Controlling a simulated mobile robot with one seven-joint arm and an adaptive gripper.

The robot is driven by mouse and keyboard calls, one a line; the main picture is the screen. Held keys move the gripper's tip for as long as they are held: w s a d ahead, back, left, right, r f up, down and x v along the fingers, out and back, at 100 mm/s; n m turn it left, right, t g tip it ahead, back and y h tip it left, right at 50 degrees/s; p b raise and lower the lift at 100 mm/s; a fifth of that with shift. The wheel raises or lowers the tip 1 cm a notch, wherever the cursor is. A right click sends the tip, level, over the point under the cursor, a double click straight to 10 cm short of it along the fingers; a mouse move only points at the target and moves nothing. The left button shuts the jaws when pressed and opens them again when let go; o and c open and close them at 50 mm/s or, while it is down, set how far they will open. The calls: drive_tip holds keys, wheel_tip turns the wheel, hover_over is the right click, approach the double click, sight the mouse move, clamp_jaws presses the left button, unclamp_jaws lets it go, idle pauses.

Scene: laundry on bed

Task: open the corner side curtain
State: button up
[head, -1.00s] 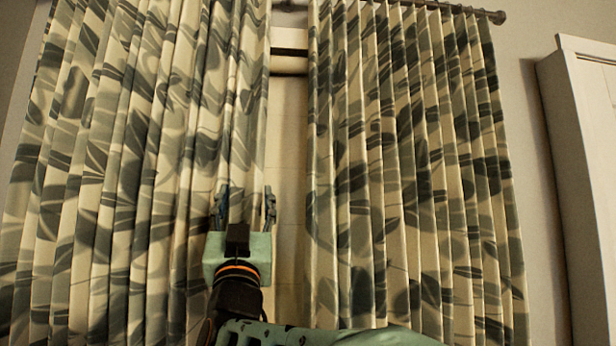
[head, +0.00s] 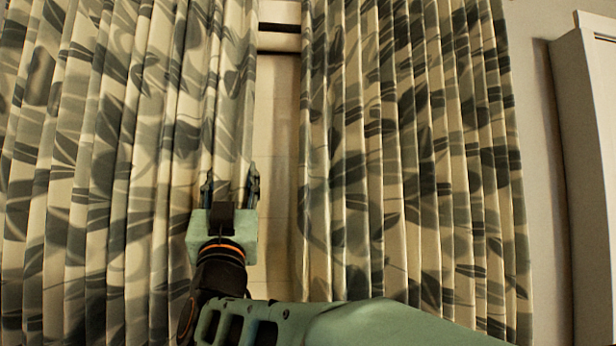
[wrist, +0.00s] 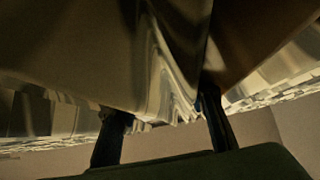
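Two patterned curtains in cream and grey-green hang in front of me, a left curtain (head: 110,130) and a right curtain (head: 410,150). I cannot tell which is the corner side one. A narrow gap separates them. My gripper (head: 230,180) is at the inner edge of the left curtain, with its two fingers apart and pointing up. In the wrist view, curtain cloth (wrist: 165,70) fills the space ahead of and between the spread fingers (wrist: 162,125). I cannot tell whether the fingers touch the cloth.
A pale window frame and wall (head: 278,110) show through the gap. A white cabinet or door frame (head: 590,150) stands at the far right, past a strip of bare wall (head: 535,100).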

clamp_jaws()
drive_tip(key=shift+a, duration=0.1)
